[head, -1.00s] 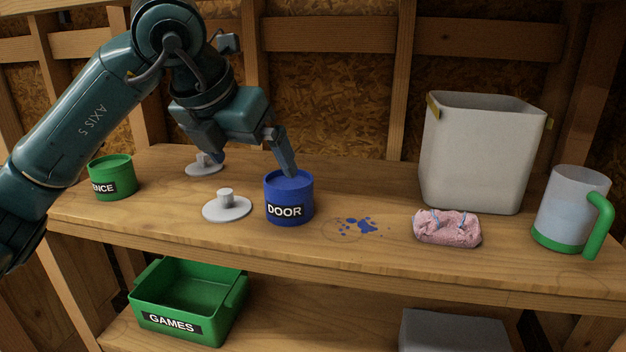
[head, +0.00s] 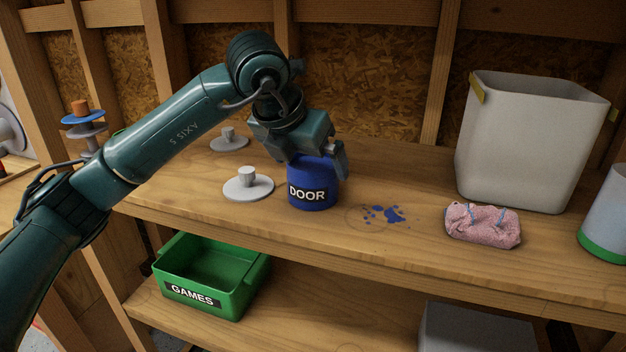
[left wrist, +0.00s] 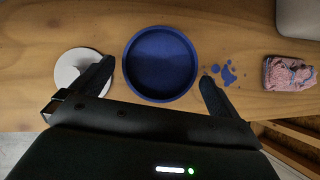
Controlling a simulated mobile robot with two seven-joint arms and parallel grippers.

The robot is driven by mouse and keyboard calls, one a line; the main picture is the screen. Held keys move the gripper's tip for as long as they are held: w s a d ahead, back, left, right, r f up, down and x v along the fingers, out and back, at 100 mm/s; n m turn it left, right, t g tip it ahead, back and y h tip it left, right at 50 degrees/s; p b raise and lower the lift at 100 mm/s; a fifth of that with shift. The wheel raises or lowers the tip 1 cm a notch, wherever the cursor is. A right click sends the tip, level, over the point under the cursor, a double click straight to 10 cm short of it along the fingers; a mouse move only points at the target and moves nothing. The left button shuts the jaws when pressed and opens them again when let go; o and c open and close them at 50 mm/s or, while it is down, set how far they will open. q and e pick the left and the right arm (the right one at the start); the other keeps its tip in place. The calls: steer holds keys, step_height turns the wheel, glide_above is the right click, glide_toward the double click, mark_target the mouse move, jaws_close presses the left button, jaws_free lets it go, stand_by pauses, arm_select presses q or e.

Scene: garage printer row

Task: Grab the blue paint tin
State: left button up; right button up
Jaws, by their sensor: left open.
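The blue paint tin (head: 313,190), labelled DOOR, stands upright on the wooden bench. In the left wrist view the tin (left wrist: 160,63) shows from above as a round blue top between my fingers. My left gripper (head: 318,165) is open over the tin, one finger down along its right side. In the left wrist view the open fingers of the left gripper (left wrist: 155,80) lie on either side of the tin's near edge. Whether they touch it I cannot tell. The far finger is partly hidden in the head view. My right gripper is not in view.
Grey round-based pegs (head: 248,184) stand just left of the tin. Blue paint splashes (head: 385,214) and a pink cloth bundle (head: 483,226) lie right of it. A tall white bin (head: 525,145) stands further right. A green GAMES box (head: 210,280) sits on the shelf below.

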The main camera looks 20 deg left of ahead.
mark_target(312, 167)
arm_select(q)
steer(key=x, duration=0.3)
steer(key=shift+w+d+f, duration=0.1)
steer(key=shift+w+f, duration=0.2)
